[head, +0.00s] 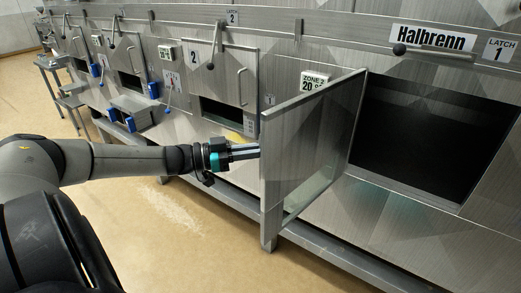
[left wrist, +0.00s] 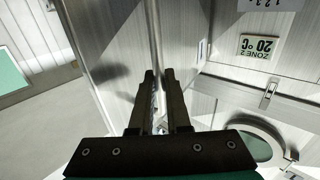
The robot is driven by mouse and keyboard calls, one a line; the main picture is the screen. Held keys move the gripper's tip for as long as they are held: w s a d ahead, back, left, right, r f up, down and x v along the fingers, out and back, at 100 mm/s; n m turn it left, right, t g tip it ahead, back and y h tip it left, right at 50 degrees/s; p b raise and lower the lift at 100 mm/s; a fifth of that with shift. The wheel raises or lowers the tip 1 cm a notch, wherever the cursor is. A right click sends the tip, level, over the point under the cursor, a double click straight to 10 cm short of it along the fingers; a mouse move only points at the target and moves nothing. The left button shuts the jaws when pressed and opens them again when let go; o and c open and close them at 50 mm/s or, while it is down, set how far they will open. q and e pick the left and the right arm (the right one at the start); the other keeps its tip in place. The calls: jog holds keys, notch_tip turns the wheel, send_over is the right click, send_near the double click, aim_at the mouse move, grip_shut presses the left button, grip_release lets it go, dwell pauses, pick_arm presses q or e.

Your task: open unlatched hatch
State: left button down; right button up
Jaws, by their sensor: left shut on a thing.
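The hatch door (head: 310,150) under the LATCH 1 label is swung wide open, standing out from the metal housing. The dark opening (head: 420,140) shows to its right. My left gripper (head: 243,152) reaches in from the left to the outer side of the door, its fingertips hidden behind the door's edge. In the left wrist view, the gripper fingers (left wrist: 160,78) are closed around a thin upright metal handle (left wrist: 154,35) alongside the door panel (left wrist: 105,50). The latch lever (head: 420,51) lies above the opening, clear of the door. My right gripper is out of view.
A second hatch (head: 220,75), labelled 2, sits to the left with its own handle. Farther left are more hatches with blue-handled parts (head: 130,120). A metal rail (head: 340,262) runs low along the housing.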

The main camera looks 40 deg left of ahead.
pick_arm(q)
jog(key=c, duration=0.9)
grip_release()
jog(key=shift+w, duration=0.1)
jog(key=p+v, duration=0.4)
jog(key=v, duration=1.1)
jog(key=shift+p, duration=0.4)
